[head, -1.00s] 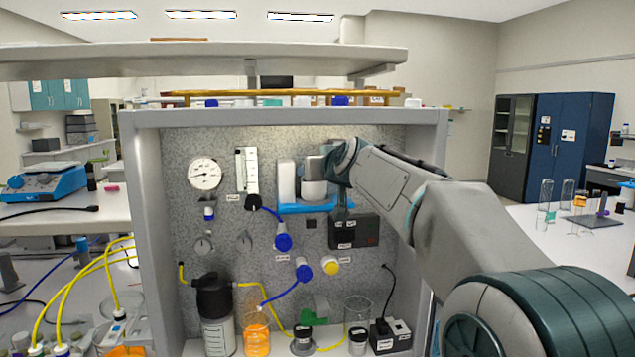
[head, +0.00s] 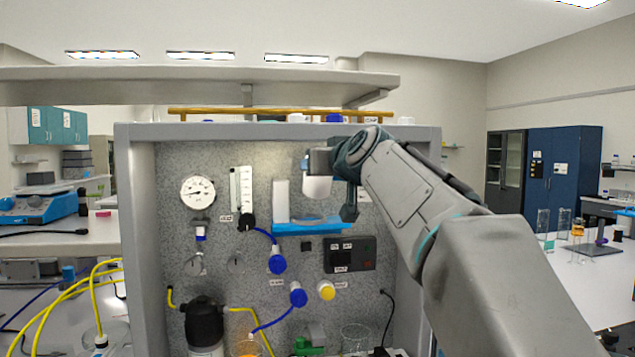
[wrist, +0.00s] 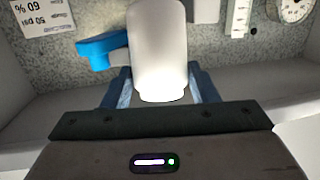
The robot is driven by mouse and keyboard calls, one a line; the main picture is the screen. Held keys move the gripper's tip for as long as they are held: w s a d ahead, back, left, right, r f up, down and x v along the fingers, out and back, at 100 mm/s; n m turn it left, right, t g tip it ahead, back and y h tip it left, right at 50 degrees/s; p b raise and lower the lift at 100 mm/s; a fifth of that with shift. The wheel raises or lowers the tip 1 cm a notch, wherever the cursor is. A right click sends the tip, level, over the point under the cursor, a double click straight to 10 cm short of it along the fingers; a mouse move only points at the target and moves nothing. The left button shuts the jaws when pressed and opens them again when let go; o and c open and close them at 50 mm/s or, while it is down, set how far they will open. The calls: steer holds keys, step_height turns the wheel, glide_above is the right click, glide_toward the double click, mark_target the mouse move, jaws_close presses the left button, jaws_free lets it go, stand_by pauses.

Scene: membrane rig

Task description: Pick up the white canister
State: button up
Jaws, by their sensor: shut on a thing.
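The white canister (head: 317,188) is held upright by my gripper (head: 319,163), in front of the speckled back panel. Its underside is above the blue shelf (head: 306,229), with a gap between them. In the wrist view the white canister (wrist: 158,50) sits between the two fingers of my gripper (wrist: 163,88), which is shut on it. The blue shelf (wrist: 100,52) shows to its left there. My gripper and wrist hide the canister's upper part in the head view.
A tall white block (head: 281,200) stands on the shelf's left end, close to the canister. A flowmeter (head: 241,190) and a gauge (head: 198,192) are on the panel to the left. A black control box (head: 349,254) is below right. An overhead shelf (head: 200,85) spans above the rig.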

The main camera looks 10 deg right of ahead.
steer(key=s+d+r+g, duration=0.1)
steer(key=s, duration=0.8)
steer(key=s+d+r+g+b, duration=0.1)
steer(key=s+g, duration=0.1)
steer(key=s, duration=0.7)
steer(key=shift+d, duration=0.4)
steer(key=shift+g+h, duration=0.3)
